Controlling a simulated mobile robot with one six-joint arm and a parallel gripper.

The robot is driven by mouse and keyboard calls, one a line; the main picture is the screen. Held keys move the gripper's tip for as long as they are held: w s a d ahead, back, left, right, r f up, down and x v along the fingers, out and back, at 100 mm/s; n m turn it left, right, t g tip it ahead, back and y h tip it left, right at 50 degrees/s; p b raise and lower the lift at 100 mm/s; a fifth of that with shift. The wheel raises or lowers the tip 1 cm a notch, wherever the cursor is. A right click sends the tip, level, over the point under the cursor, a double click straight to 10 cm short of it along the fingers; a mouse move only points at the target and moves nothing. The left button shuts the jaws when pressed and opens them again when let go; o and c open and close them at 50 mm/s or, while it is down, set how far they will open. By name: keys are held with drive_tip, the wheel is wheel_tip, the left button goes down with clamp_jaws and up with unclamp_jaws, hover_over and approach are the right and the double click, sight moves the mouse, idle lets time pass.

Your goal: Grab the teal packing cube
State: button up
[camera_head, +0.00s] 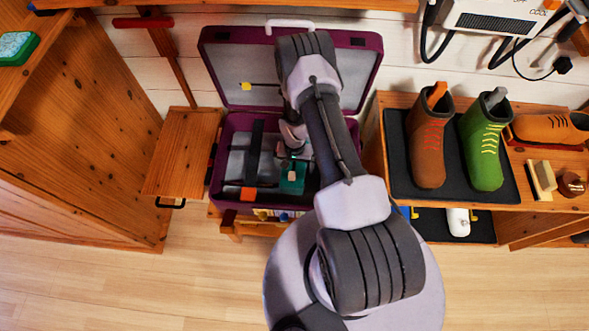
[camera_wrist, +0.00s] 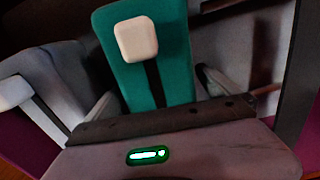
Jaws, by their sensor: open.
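The teal packing cube (camera_head: 299,185) stands inside the open maroon suitcase (camera_head: 264,206). It has a cream block-shaped tab on top and a dark strip. In the wrist view the teal cube (camera_wrist: 172,75) fills the upper middle, close in front of my gripper (camera_wrist: 158,88). My gripper is open, with pale grey fingers to either side of the cube's lower part in that view. I cannot tell whether they touch it. In the head view my gripper (camera_head: 292,150) is over the suitcase, at the cube's far side, and my arm hides part of the suitcase.
The suitcase lid (camera_head: 225,70) stands open behind. A dark strap and an orange item (camera_head: 248,193) are left of the cube. A wooden cabinet (camera_head: 75,120) stands at left.

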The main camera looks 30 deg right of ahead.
drive_tip(key=shift+f, duration=0.75)
drive_tip(key=shift+r, duration=0.2)
drive_tip(key=shift+c, duration=0.2)
drive_tip(key=c, duration=1.5)
